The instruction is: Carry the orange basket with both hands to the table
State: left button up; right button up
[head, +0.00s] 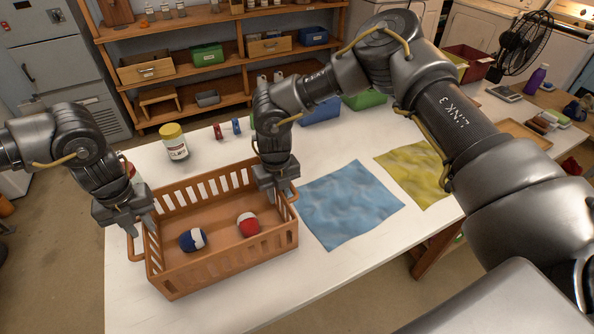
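The orange basket (225,268) has slatted walls and stands level on the white table in the head view. A blue-and-white ball (193,239) and a red-and-white ball (248,224) lie inside it. My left gripper (139,226) points down at the basket's left end, beside the left handle, with its fingers apart. My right gripper (279,194) points down at the right end, by the right handle. Its fingertips are partly lost against the basket, so I cannot tell if they close on the handle.
The white table (330,278) carries a blue cloth (350,203) right of the basket and a yellow cloth (415,172) further right. A yellow-lidded jar (174,143) stands behind the basket. Wooden shelves (215,60) stand at the back. The table's front edge is near the basket.

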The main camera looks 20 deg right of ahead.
pick_arm(q)
jog(key=shift+r, duration=1.55)
pick_arm(e)
jog(key=shift+r, duration=0.1)
notch_tip(320, 180, up, 12)
jog(key=shift+f, duration=0.1)
